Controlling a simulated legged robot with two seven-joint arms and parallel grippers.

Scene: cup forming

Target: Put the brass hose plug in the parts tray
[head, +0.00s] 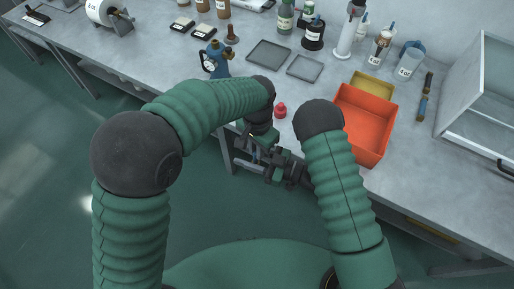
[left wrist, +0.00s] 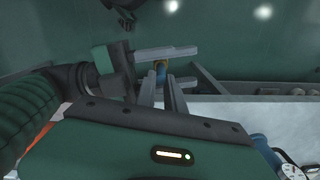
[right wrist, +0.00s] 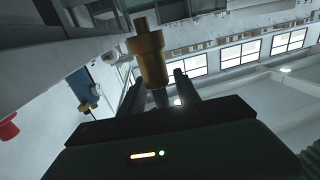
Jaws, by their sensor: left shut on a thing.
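The brass hose plug (right wrist: 150,58) shows large in the right wrist view, with a blue part at its lower end. In the left wrist view only a small brass end (left wrist: 161,66) shows. My left gripper (head: 264,140) is shut on the plug near the table's front edge; its fingers (left wrist: 160,90) flank the blue part. My right gripper (head: 276,160) faces it, its fingers (right wrist: 158,90) open on both sides of the plug, with a gap visible. An orange open bin (head: 365,122) stands on the table to the right; I cannot tell if it is the parts tray.
Two flat dark trays (head: 269,54) (head: 305,67) lie behind the grippers. A yellow bin (head: 373,86) stands behind the orange one. A red-topped item (head: 280,110) is close to the grippers. A blue device with a gauge (head: 215,62) and bottles (head: 285,18) stand farther back.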

